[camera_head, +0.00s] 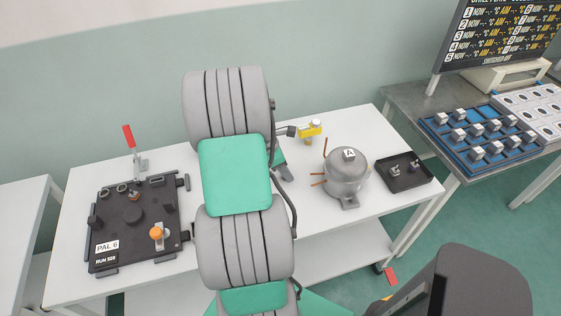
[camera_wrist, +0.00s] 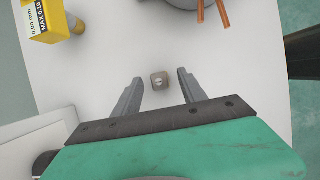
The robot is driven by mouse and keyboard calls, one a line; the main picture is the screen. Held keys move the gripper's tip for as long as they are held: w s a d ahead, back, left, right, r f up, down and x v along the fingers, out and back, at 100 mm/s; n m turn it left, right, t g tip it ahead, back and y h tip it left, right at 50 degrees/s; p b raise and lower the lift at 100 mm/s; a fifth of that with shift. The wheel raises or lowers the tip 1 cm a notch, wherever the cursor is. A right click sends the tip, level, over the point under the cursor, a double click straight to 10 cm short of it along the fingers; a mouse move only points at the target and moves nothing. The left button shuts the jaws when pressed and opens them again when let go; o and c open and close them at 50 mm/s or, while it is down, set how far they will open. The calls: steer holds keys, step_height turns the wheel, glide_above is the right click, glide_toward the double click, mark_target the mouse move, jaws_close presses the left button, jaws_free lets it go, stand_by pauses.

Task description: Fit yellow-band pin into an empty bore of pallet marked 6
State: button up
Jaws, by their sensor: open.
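The pallet marked PAL 6 (camera_head: 148,205) is a dark plate on the left of the white table in the head view. It carries several fittings and an orange knob (camera_head: 156,233); which bores are empty is too small to tell. In the wrist view my gripper (camera_wrist: 160,76) is open. A small grey-brown metal piece (camera_wrist: 159,81) shows between the fingertips, apart from both. No yellow band is visible on it, so I cannot tell whether it is the pin. My arm largely hides my gripper in the head view.
A yellow gauge (camera_head: 310,129) stands near the back; it also shows in the wrist view (camera_wrist: 48,18). A grey compressor (camera_head: 346,172) with copper tubes stands right of it. A black tray (camera_head: 422,178) holds small parts. A red-handled lever (camera_head: 130,140) rises behind the pallet.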

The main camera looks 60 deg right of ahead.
steer(key=shift+f, duration=0.1)
steer(key=shift+c, duration=0.2)
jaws_close()
stand_by(0.4)
stand_by(0.4)
stand_by(1.2)
steer(key=c, duration=0.6)
jaws_free()
steer(key=shift+c, duration=0.2)
jaws_close()
